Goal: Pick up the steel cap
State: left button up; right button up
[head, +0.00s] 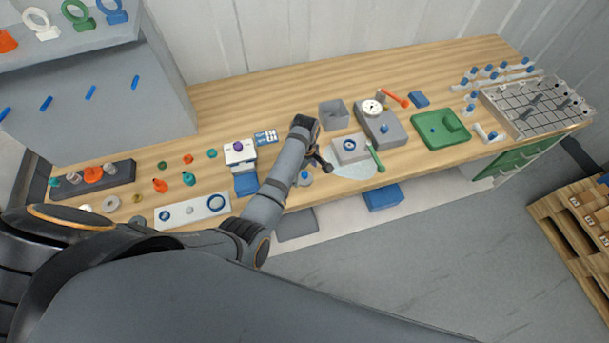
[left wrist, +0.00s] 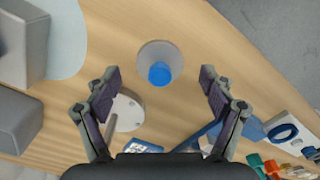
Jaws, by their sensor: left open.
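The steel cap, a round grey disc with a blue knob, appears to be the piece (head: 304,182) near the bench's front edge in the head view. In the left wrist view the cap (left wrist: 148,50) lies on the wood, with its blue knob towards the camera. My left gripper (head: 322,164) is open and above the bench near the cap. In the left wrist view the gripper (left wrist: 161,76) has its fingers spread to either side of the cap, empty and apparently not touching it. My right gripper is not in view.
A pale round disc with a rod (left wrist: 128,112) lies beside the left finger. A white plate with rings (head: 178,214) is to the left. The bench's front edge is close.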

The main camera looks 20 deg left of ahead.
pick_arm(q)
jog(key=shift+f, duration=0.95)
jog(key=c, duration=1.4)
jog(key=shift+r, duration=0.2)
